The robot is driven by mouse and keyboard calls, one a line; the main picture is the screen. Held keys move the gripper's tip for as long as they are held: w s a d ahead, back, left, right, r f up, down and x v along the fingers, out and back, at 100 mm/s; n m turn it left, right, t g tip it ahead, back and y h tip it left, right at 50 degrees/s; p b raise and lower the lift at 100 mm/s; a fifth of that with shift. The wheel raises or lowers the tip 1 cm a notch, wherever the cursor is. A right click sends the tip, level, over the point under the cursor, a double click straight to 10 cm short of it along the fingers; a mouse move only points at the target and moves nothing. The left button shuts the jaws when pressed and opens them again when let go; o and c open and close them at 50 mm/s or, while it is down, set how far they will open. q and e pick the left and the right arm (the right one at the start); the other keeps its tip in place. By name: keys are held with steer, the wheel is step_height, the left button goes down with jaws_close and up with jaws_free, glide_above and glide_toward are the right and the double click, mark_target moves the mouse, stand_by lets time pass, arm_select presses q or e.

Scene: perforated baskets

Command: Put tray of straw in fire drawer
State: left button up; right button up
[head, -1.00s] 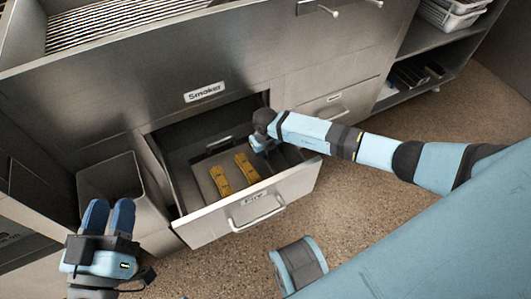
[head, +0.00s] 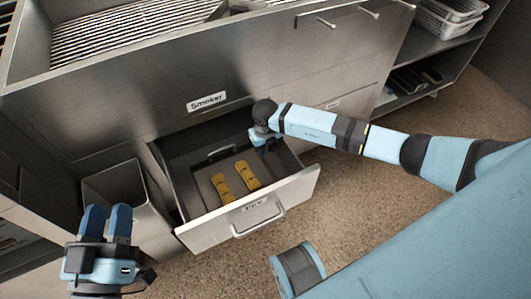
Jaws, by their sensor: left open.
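The fire drawer (head: 200,235) is pulled open below the smoker panel; its front carries a label and a bar handle. A dark tray with two yellow-brown straw bundles (head: 222,187) (head: 247,175) lies inside it, apparently on the drawer floor; its edges are hard to make out. My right gripper (head: 266,147) points down at the drawer's right side, just right of and behind the straw. Its fingertips are small and partly hidden, so I cannot tell whether they touch the tray. My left gripper (head: 107,222) is open and empty at the lower left, well away from the drawer.
An open grey bin (head: 118,183) stands left of the drawer, close to my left gripper. The smoker counter with a striped grate (head: 130,30) is above. Shelves with white perforated baskets (head: 445,22) stand at the upper right. Speckled floor (head: 345,210) is clear in front.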

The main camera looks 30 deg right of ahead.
arm_select(q)
steer(key=f, duration=0.1)
steer(key=a+f+g+y+p, duration=0.1)
steer(key=f, duration=0.1)
steer(key=shift+w, duration=0.15)
arm_select(e)
step_height(320, 180, up, 5)
